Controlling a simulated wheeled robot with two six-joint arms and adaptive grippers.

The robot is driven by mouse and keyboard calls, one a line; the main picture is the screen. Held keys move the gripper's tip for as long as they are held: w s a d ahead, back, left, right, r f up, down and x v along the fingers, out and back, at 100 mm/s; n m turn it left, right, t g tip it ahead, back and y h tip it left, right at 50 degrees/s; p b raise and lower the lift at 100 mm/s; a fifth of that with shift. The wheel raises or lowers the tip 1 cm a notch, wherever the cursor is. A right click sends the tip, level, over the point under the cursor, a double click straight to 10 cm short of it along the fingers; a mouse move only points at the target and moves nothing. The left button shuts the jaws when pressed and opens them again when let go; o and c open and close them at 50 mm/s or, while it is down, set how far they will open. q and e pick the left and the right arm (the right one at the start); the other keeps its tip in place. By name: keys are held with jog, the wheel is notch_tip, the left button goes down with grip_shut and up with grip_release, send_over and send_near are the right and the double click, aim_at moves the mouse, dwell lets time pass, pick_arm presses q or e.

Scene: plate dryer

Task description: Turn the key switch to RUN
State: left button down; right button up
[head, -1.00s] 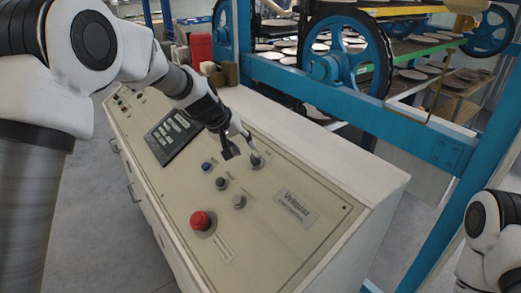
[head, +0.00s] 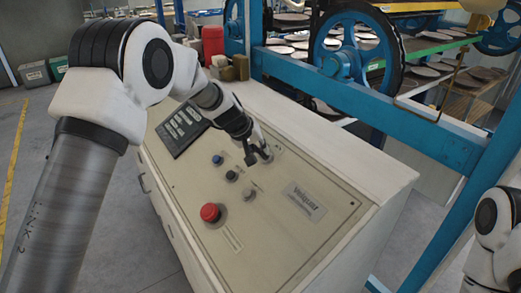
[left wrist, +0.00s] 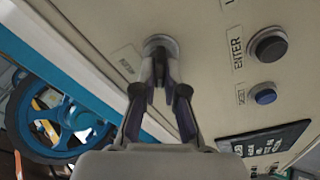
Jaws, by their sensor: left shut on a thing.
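The key switch (left wrist: 160,42) shows in the left wrist view as a round metal collar on the beige panel, with a small key standing out from it. My left gripper (left wrist: 162,85) is shut on the key, its fingertips just in front of the collar. In the head view my left gripper (head: 264,156) is at the panel's far side and hides most of the switch. The key's exact angle cannot be told. A small label (left wrist: 127,61) beside the switch is too blurred to read. My right gripper is outside the views.
The control console (head: 330,235) carries a red mushroom button (head: 210,212), a blue button (head: 217,159), a black button (head: 231,175), a grey knob (head: 249,194) and a dark display (head: 182,128). A blue machine frame with a wheel (head: 340,62) stands behind it.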

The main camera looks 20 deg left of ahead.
pick_arm(q)
jog(key=shift+f+b, duration=0.25)
jog(key=shift+b, duration=0.1)
jog(key=m+b, duration=0.7)
jog(key=b, duration=0.4)
jog(key=shift+d+f+m+h+b, duration=0.1)
jog(key=shift+f+m+h+b, duration=0.05)
jog(key=shift+m+h+b, duration=0.25)
jog(key=shift+m+b, duration=0.95)
jog(key=shift+m, duration=0.25)
jog(key=shift+d+r+m+b, duration=0.1)
jog(key=shift+r+m+b, duration=0.1)
jog(key=shift+m+b, duration=0.6)
jog(key=shift+m, duration=0.3)
jog(key=c, duration=1.2)
grip_release()
jog(key=shift+c, duration=0.2)
jog(key=shift+w+d, duration=0.15)
jog(key=shift+w, duration=0.05)
jog(key=v, duration=1.2)
jog(key=shift+a+h, duration=0.3)
